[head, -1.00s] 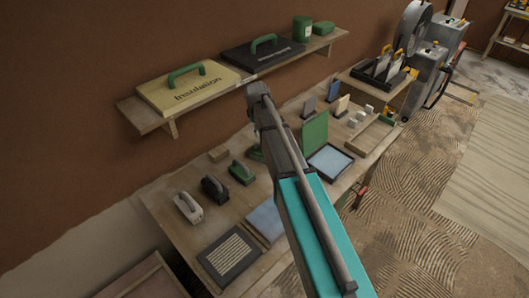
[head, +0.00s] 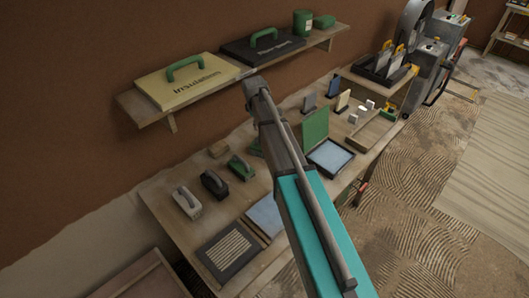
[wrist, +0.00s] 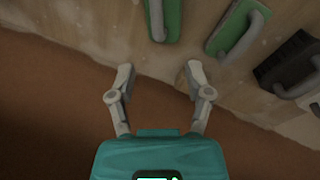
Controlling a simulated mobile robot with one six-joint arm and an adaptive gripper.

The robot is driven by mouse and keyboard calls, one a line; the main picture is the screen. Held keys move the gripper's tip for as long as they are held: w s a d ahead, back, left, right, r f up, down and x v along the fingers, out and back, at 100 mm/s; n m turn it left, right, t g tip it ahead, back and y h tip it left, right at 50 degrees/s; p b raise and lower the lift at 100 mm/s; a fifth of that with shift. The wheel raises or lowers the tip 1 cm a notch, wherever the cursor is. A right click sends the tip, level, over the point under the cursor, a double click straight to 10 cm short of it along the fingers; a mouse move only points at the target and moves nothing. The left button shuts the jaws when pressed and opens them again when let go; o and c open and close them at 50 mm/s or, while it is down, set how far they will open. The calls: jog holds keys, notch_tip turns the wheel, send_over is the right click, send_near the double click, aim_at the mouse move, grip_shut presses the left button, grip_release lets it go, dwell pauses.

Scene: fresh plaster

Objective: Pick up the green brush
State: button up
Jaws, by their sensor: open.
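The green brush (head: 241,168) stands on the wooden bench, beside a black brush (head: 214,184). In the wrist view it is the green block with a grey handle (wrist: 237,30), at the upper right. A second green item with a grey handle (wrist: 166,18) is at the top centre there. In the head view that item (head: 256,148) is partly hidden by my arm. My gripper (wrist: 159,73) is open and empty, with its fingers spread below both green items in the wrist picture. I cannot judge its height. In the head view my arm hides it.
A pale brush (head: 187,201) stands left of the black one. A shelf (head: 147,118) above the bench (head: 178,232) holds a yellow Insulation case (head: 192,84) and a black case (head: 262,48). A green upright panel (head: 314,132) stands right of my arm. The brown wall (wrist: 50,110) is close to my gripper.

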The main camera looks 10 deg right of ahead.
jog(key=shift+w+d+f+b, duration=0.1)
jog(key=shift+w+f+b, duration=0.05)
jog(key=shift+f+b, duration=0.85)
jog(key=shift+w+d+f+b, duration=0.1)
jog(key=shift+w+f+b, duration=0.1)
jog(key=shift+f+b, duration=0.75)
jog(key=shift+w+d+f+b, duration=0.1)
jog(key=shift+w+f+b, duration=0.05)
jog(key=shift+f+b, duration=0.85)
jog(key=shift+f, duration=0.3)
jog(key=shift+f, duration=0.15)
jog(key=shift+w+d+f+b, duration=0.15)
jog(key=shift+w+f+b, duration=0.05)
jog(key=shift+f+b, duration=0.65)
jog(key=shift+w+d+f+b, duration=0.15)
jog(key=shift+w+f+b, duration=0.1)
jog(key=shift+f+b, duration=0.55)
jog(key=shift+w+d+f+b, duration=0.15)
jog(key=shift+w+f+b, duration=0.05)
jog(key=shift+f+b, duration=0.6)
jog(key=shift+r, duration=0.1)
jog(key=shift+c, duration=0.2)
grip_shut()
